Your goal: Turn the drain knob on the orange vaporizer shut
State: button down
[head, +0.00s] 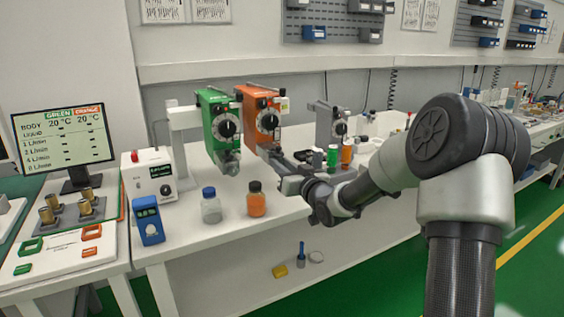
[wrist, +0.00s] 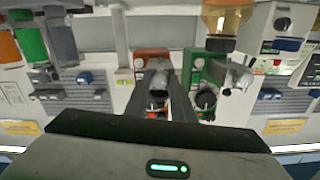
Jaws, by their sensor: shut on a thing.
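The orange vaporizer (head: 259,112) hangs on the rack beside the green vaporizer (head: 216,118), with its dark dial facing out. My gripper (head: 268,152) reaches in from the right at the lower front of the orange vaporizer. In the wrist view, which is upside down, my gripper (wrist: 160,80) is shut on the grey drain part (wrist: 158,84) under the orange body (wrist: 152,53). I take this for the drain knob; the fingers hide much of it. How far it is turned cannot be told. The green vaporizer's drain part (wrist: 236,76) is free beside it.
A bottle with orange liquid (head: 256,203) and a clear blue-capped bottle (head: 211,208) stand on the table in front. A grey vaporizer (head: 330,125) stands to the right, with small green and orange containers near my arm. A monitor (head: 62,138) is at the left.

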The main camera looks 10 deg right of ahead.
jog(key=shift+m+p, duration=0.45)
jog(key=shift+m, duration=0.55)
jog(key=c, duration=1.5)
grip_release()
jog(key=p+v, duration=0.2)
jog(key=v, duration=1.5)
jog(key=shift+s+d, duration=0.15)
